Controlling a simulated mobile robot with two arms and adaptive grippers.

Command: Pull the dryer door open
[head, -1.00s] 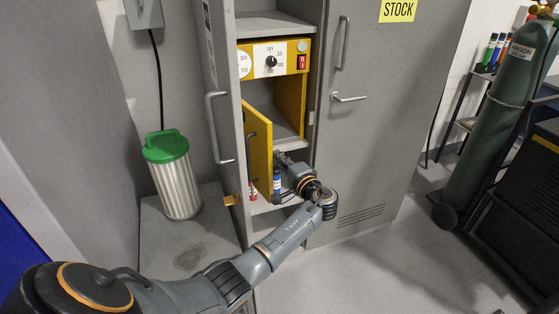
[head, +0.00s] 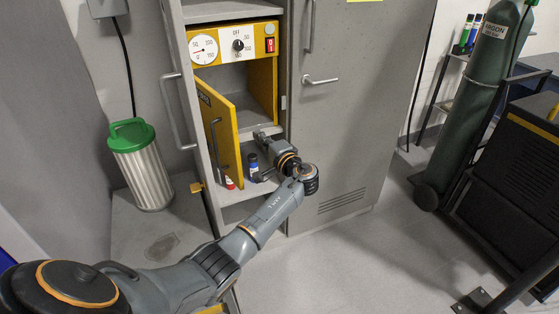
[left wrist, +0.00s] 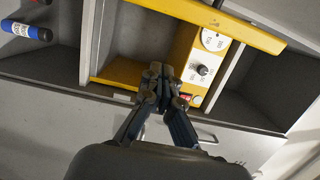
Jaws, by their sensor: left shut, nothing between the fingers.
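The dryer (head: 246,42) is a yellow box in a grey cabinet, with a gauge, a knob and a red switch. It also shows in the left wrist view (left wrist: 204,50). Its yellow door (head: 222,128), with a grey bar handle (head: 215,143), stands partly open, swung out to the left. My left gripper (head: 258,142) is shut and empty, just right of the door's free edge, in front of the opening. Whether it touches the door I cannot tell. The shut fingertips (left wrist: 160,82) show clearly in the left wrist view. My right gripper is not in view.
Below the dryer, a blue bottle (head: 252,163) and a red one (head: 230,183) stand on a shelf. The open cabinet door (head: 180,90) is at left, a green-lidded bin (head: 141,168) beyond it. A gas cylinder (head: 478,100) stands right.

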